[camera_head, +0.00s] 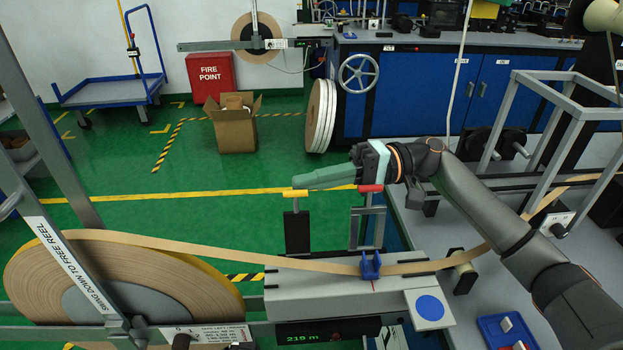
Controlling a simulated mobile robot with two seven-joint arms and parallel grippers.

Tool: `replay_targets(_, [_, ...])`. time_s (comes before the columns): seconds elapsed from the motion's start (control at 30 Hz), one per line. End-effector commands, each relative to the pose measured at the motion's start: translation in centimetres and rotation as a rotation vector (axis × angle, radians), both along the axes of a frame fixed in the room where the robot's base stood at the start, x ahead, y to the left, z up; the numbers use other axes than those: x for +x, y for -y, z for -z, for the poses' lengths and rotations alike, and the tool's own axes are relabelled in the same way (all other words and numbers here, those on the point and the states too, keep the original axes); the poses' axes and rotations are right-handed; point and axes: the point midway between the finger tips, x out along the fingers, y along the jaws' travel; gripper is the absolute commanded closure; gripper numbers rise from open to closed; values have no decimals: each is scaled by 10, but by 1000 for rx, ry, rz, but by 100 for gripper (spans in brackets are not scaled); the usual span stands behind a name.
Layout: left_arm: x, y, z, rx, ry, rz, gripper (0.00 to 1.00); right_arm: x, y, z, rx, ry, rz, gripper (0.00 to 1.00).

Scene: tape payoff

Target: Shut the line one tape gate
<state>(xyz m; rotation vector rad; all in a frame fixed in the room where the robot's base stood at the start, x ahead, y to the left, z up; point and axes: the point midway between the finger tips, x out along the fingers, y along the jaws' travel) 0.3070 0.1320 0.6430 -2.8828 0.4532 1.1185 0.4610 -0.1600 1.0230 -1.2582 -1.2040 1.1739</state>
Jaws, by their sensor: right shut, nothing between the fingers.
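My right gripper (302,181) comes in from the right. Its teal fingers are shut and empty, pointing left above the tape path. A yellow-topped dark post (297,230) stands just below its fingertips; I cannot tell whether they touch. A red handle (371,188) on a grey upright frame (368,228) shows under the gripper's body. Brown tape (215,246) runs from the large reel (70,275) through a blue guide (371,266) on a grey block (300,288). No label marks which part is the line one gate. My left gripper is not in view.
A slanted bar labelled "SWING DOWN TO FREE REEL" (75,268) crosses the reel at left. A display (303,338) reads 219 m. A blue tray (507,330) lies on the right bench. Open green floor lies beyond, with a cardboard box (235,130).

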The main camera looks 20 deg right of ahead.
Motion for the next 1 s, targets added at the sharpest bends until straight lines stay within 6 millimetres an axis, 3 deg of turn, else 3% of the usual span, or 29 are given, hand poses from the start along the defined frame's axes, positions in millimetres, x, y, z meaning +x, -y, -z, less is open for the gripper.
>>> replay_targets(0.2, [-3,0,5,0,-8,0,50,-13,-4,-3,-31,108,-1,100])
replay_targets(0.63, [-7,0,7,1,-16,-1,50,-14,1,-4,-34,117,1,100])
replay_targets(0.77, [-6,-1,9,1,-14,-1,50,-14,19,-4,-35,117,3,100])
replay_targets(1.0, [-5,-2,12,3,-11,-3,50,-16,72,-6,-34,116,4,100])
